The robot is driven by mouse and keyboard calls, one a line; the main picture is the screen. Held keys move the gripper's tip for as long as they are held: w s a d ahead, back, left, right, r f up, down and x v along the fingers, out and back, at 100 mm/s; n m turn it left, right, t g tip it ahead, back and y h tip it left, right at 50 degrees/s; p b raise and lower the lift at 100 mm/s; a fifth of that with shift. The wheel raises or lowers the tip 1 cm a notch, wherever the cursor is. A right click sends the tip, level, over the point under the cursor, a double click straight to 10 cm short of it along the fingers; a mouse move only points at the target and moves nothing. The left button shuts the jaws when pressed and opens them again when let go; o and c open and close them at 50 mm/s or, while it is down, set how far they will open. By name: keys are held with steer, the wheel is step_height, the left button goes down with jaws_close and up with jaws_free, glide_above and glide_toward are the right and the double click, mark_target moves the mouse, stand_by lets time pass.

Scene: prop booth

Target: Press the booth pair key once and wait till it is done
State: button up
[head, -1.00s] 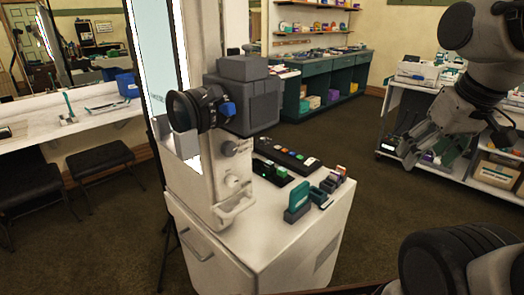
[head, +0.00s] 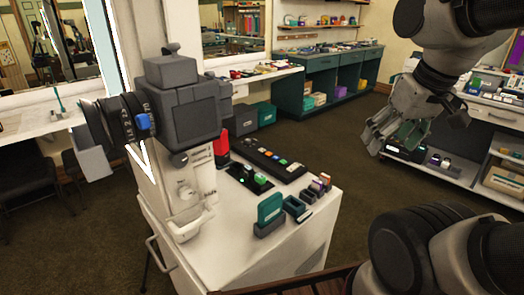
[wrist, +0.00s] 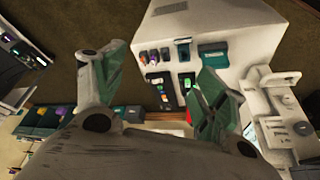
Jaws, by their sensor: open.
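The booth is a white cabinet (head: 300,262) with a grey camera (head: 190,105) on its column. On its top lies a long black key panel (head: 262,158) with several coloured keys, and a shorter black panel (head: 247,178) with green keys beside it. The key labels are too small to read, so I cannot tell which is the pair key. My gripper (head: 392,138) is open and empty, in the air right of the cabinet, apart from the panels.
Teal and dark stamps (head: 270,210) stand along the cabinet's near right part. A white shelf unit (head: 490,150) is at the right, a teal counter (head: 335,80) at the back. Brown floor between them is clear.

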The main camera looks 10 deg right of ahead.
jaws_close()
stand_by(1.4)
